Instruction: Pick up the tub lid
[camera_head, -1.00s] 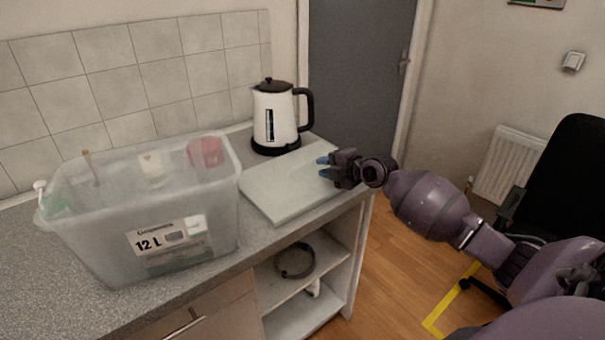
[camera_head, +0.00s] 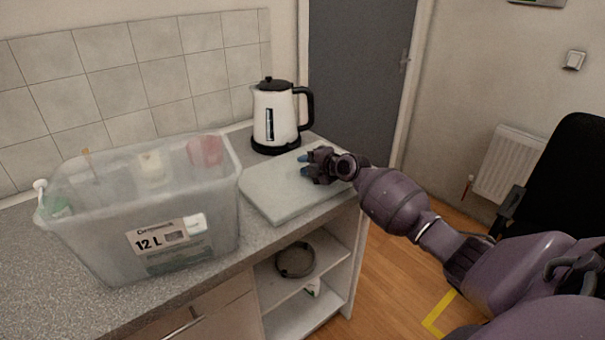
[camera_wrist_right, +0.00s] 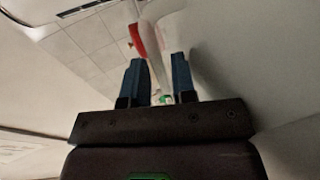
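The tub lid is a flat, pale, translucent rectangle (camera_head: 278,198) lying on the counter to the right of the clear 12 L tub (camera_head: 120,232). My right gripper (camera_head: 304,165) is over the right part of the lid in the head view, its fingers pointing left toward the tub. The right wrist view shows the two blue fingers (camera_wrist_right: 158,80) apart, with nothing clearly held between them. I cannot tell whether the fingers touch the lid. My left gripper is out of view.
A white and black kettle (camera_head: 275,117) stands just behind the lid, close to my right gripper. The tub holds several items, including a red one (camera_head: 205,151). Open shelves with a dark round object (camera_head: 295,260) lie below the counter. A black chair (camera_head: 574,180) is at the right.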

